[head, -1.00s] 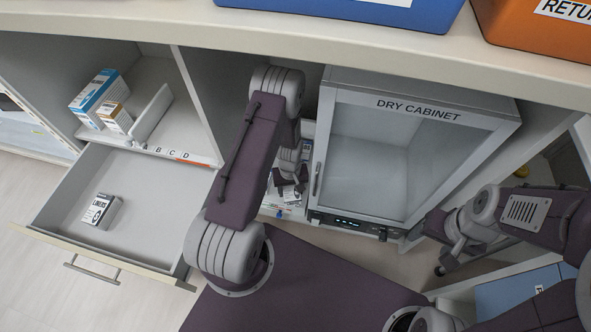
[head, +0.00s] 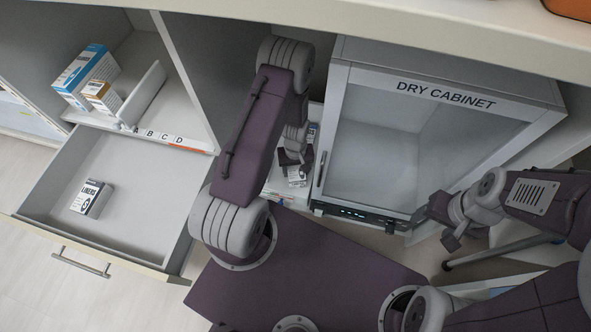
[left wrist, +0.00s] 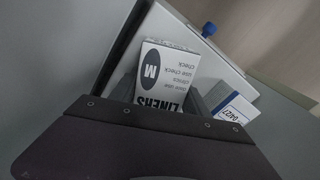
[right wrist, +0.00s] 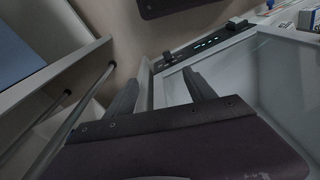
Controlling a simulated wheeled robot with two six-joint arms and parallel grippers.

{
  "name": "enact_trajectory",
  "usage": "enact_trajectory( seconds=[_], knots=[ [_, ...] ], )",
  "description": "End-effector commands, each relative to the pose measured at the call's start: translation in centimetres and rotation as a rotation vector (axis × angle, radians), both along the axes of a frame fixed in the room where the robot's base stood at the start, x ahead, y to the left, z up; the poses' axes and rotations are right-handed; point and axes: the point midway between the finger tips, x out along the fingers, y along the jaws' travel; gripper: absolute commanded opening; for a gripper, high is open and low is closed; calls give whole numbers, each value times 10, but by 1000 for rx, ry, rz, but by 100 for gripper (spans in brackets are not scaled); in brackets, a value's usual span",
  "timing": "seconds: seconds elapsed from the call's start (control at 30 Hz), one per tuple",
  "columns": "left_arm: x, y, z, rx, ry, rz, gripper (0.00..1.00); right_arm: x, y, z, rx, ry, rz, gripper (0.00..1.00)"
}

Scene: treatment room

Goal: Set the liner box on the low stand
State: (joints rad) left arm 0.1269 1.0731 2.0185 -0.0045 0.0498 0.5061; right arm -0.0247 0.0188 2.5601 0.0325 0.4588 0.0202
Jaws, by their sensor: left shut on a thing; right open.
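My left gripper (head: 293,158) reaches into the narrow gap left of the dry cabinet. In the left wrist view it is shut on a white liner box (left wrist: 168,75) marked LINERS with a dark oval M. In the head view the arm and gripper largely hide that box. Another liner box (head: 91,198), white and dark, lies in the open drawer (head: 140,212). My right gripper (right wrist: 160,90) is open and empty in front of the dry cabinet; in the head view it is at the right (head: 451,241). I cannot make out the low stand with certainty.
The dry cabinet (head: 345,135) is closed, close to the right of my left gripper. A blue-and-white box (left wrist: 237,106) lies beside the held box. A blue-and-white carton (head: 87,75) and a brown-and-white carton (head: 102,96) stand on the shelf at left. The counter edge (head: 400,35) overhangs.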

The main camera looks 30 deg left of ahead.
Motion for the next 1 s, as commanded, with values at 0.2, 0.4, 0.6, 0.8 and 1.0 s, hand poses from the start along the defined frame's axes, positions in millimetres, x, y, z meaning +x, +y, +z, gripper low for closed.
enact_trajectory(
  seconds=[0.2, 0.4, 0.6, 0.8, 1.0],
  knots=[
    [0, 0, -2, 0, 0, 0, 76, 0, 0, -1, 0, 0, 0, 63],
    [0, 0, -2, 0, 0, 0, 76, 0, 0, -1, 0, 0, 0, 63],
    [0, 0, 15, 0, -1, 0, 76, 0, 0, 12, 0, 0, 0, 63],
    [1, 0, 59, 0, -2, 0, 76, 0, 0, 43, 0, 0, 0, 63],
    [0, 0, 79, 0, 0, 0, 76, 0, 0, 55, 0, 0, 0, 63]
  ],
)
